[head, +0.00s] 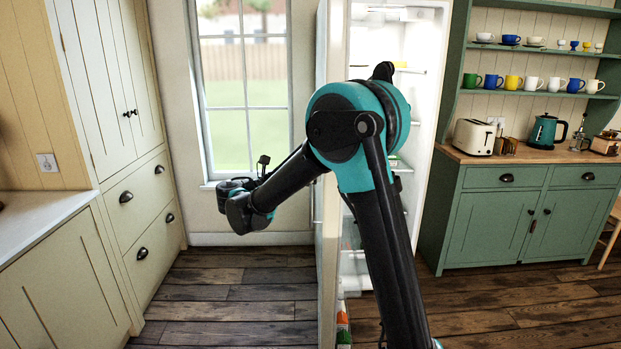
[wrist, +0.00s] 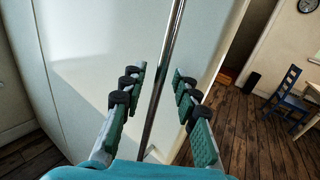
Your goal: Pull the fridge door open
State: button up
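The fridge door (head: 335,45) stands wide open in the head view, seen nearly edge-on, with the lit fridge interior (head: 425,25) and its shelves showing to its right. My arm covers part of both. In the wrist view the pale outer face of the door (wrist: 100,45) fills the left and middle. Its long metal handle (wrist: 172,38) runs between the two fingers of my gripper (wrist: 159,82). The fingers are apart, with a visible gap on each side of the handle. In the head view my wrist is left of the door, and the fingertips cannot be made out.
Cream cabinets (head: 110,200) stand at the left and a window (head: 243,90) is behind. A green dresser (head: 520,210) with a toaster (head: 474,137) and kettle (head: 545,131) stands right of the fridge. The wooden floor left of the door is clear. A blue chair (wrist: 287,85) shows in the wrist view.

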jog(key=v, duration=1.1)
jog(key=shift+a, duration=0.1)
